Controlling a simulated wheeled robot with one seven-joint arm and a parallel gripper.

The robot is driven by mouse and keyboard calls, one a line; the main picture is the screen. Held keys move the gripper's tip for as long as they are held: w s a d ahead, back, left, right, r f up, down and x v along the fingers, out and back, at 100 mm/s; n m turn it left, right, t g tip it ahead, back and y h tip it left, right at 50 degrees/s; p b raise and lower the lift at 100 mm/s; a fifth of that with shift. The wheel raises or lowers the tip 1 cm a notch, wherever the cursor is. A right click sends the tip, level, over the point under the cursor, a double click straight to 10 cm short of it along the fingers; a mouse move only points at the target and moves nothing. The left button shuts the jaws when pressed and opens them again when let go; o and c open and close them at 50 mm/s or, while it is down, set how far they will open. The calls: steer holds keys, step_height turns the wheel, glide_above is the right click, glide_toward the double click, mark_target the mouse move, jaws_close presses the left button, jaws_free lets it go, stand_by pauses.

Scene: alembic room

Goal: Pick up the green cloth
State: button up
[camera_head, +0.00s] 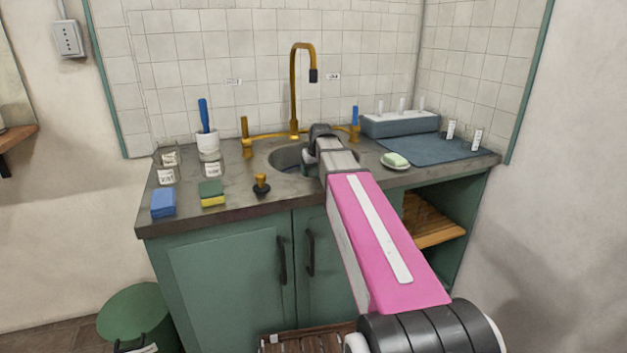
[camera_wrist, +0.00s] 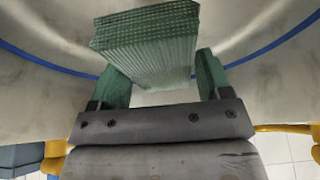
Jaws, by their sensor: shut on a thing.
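The green cloth (camera_wrist: 148,42), ribbed and folded, shows in the wrist view between the fingertips of my gripper (camera_wrist: 160,78). My gripper is shut on it, and part of the cloth extends past the fingers. Both fingers look green as well. In the head view, my arm reaches over the counter and my gripper (camera_head: 318,160) is at the sink (camera_head: 285,158). The cloth is hidden there behind the arm, and I cannot tell whether it touches the sink.
A brass faucet (camera_head: 295,90) stands behind the sink. A green-yellow sponge (camera_head: 212,194), a blue sponge (camera_head: 163,203) and a brush cup (camera_head: 207,143) are on the left. A soap dish (camera_head: 396,162), blue mat (camera_head: 445,149) and grey-blue rack (camera_head: 400,125) are on the right.

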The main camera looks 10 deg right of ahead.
mark_target(314, 170)
steer(key=shift+r, duration=2.1)
steer(key=shift+r, duration=0.1)
steer(key=shift+r, duration=1.9)
steer(key=shift+r, duration=0.1)
steer(key=shift+r, duration=1.9)
